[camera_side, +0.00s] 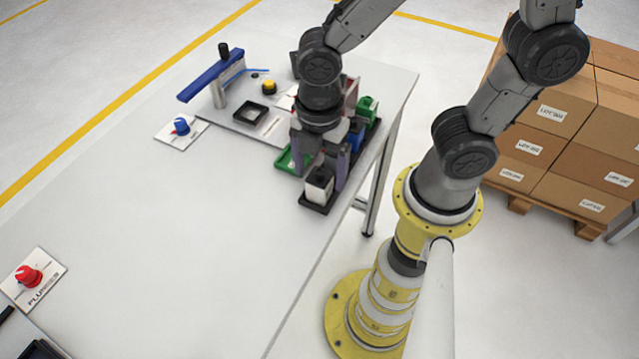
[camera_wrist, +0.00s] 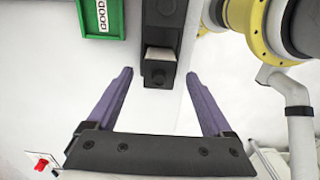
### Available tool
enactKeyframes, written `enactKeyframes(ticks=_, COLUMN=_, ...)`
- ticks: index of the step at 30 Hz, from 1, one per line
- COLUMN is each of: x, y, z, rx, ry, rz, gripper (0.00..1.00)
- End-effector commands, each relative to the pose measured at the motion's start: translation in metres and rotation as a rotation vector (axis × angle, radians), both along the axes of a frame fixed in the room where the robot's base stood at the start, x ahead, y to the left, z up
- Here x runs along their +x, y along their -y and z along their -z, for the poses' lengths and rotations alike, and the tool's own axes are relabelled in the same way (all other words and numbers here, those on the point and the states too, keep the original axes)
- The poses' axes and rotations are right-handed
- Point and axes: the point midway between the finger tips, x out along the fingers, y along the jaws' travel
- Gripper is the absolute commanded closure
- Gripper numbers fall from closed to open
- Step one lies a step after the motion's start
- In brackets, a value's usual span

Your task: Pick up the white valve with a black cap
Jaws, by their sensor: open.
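The white valve with a black cap (camera_side: 319,190) stands upright at the near end of a black rack (camera_side: 312,208) by the table's right edge. In the wrist view its black cap (camera_wrist: 157,79) and a strip of its white body (camera_wrist: 160,54) show between the fingers. My gripper (camera_side: 321,183) points down over it, open, with one purple finger on each side. In the wrist view my gripper (camera_wrist: 160,74) has clear gaps between the cap and both fingertips. I cannot tell how far down the fingers reach beside the valve.
Blue (camera_side: 355,135) and green (camera_side: 367,106) blocks stand farther along the rack. A green tray (camera_side: 284,160) marked GOOD lies beside it. A blue-levered fixture (camera_side: 212,74) and knobs stand at the back. A red knob (camera_side: 28,275) is front left. The table's middle is clear.

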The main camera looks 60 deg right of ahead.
Motion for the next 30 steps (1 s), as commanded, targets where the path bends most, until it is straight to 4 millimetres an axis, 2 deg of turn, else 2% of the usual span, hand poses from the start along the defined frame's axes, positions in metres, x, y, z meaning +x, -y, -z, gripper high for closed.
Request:
enactKeyframes(ticks=1, x=-0.001, y=0.001, z=0.009, rx=-0.003, ry=-0.006, rz=0.001, gripper=0.15)
enactKeyframes(ticks=6, x=0.000, y=0.001, z=0.030, rx=-0.001, ry=-0.003, rz=0.000, gripper=0.15)
enactKeyframes(ticks=16, x=0.001, y=0.001, z=0.035, rx=0.001, ry=0.000, rz=0.001, gripper=0.17)
enactKeyframes(ticks=30, x=0.001, y=0.001, z=0.035, rx=0.001, ry=0.001, rz=0.001, gripper=1.00)
